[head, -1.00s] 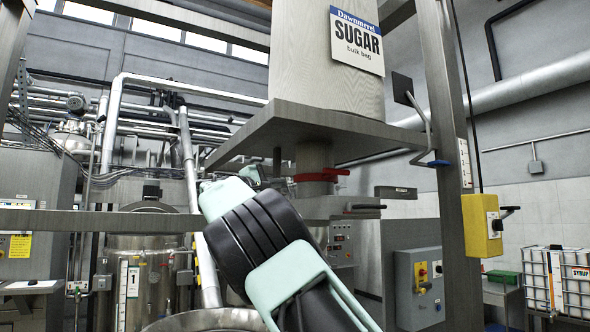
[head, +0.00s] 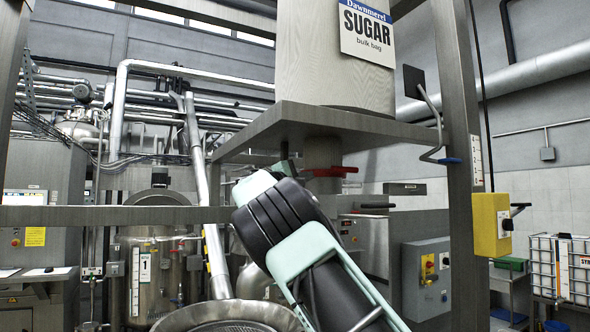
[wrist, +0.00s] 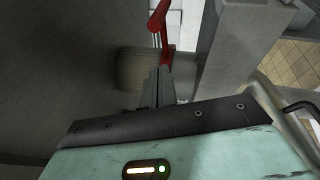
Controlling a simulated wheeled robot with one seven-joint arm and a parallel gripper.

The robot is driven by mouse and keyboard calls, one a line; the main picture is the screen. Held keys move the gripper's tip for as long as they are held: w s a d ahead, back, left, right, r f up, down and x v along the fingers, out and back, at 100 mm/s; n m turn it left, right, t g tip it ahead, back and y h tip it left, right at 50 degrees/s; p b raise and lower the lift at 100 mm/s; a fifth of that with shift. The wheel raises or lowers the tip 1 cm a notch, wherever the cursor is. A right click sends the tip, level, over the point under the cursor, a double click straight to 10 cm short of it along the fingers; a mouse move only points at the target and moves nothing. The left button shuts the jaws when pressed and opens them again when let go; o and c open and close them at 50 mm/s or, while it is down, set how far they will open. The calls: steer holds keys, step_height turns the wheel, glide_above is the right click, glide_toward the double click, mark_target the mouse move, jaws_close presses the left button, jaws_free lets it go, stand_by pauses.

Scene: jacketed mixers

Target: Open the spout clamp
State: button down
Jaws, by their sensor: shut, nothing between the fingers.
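The red spout clamp (head: 332,171) sits around the spout under the sugar bulk bag (head: 335,60), just below the support plate, with its handle toward the right. In the wrist view the red clamp (wrist: 160,18) shows as a bar beyond the fingertips, beside the pale ribbed spout (wrist: 138,70). My gripper (wrist: 158,78) is shut and empty, its fingers pointing toward the clamp. I cannot tell whether the fingertips touch the red bar. In the head view my arm hides most of the gripper, which is left of the clamp.
The grey support plate (head: 300,118) lies close above the clamp. A steel post (head: 457,130) with a yellow box (head: 490,224) stands to the right. A round steel vessel rim (head: 190,318) is below my arm. A horizontal rail (head: 110,216) crosses at left.

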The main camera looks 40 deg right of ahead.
steer(key=s+d, duration=0.1)
steer(key=d+r+p, duration=0.1)
steer(key=s+d+p, duration=0.1)
steer(key=shift+s+d+r, duration=0.2)
steer(key=shift+s+d, duration=0.1)
steer(key=shift+f, duration=0.1)
